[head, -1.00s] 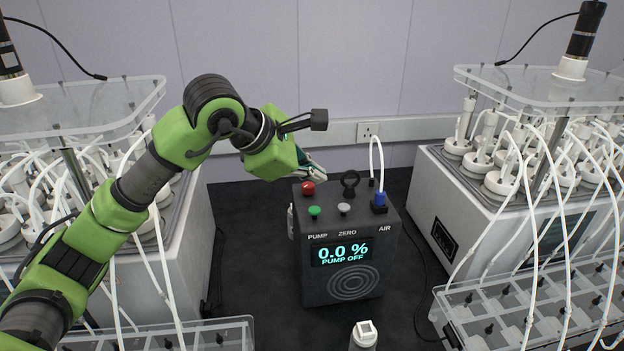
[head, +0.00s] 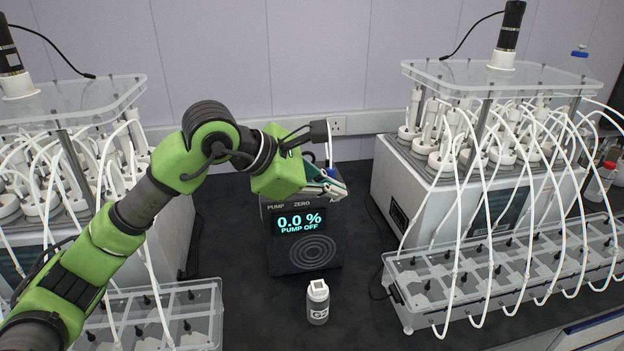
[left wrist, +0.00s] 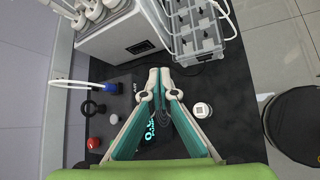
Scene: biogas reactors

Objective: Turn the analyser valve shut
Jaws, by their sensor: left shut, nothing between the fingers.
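The dark analyser box (head: 307,252) stands on the bench, its screen reading 0.0 % and PUMP OFF. In the left wrist view its blue valve-like part (left wrist: 113,86) sits beside the AIR label with a white tube; whether it is open or shut I cannot tell. In the head view only a bit of this blue part (head: 330,172) shows behind my gripper. My left gripper (head: 340,190) is shut and empty above the analyser's front right. In the wrist view its fingertips (left wrist: 159,73) are right of the blue part, apart from it. My right gripper is out of view.
A black ring (left wrist: 94,109), a red button (left wrist: 93,144) and a grey button (left wrist: 114,119) are on the analyser's top. A small bottle (head: 318,302) stands in front. A reactor unit (head: 440,190) and a clear rack (head: 400,290) are to the right.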

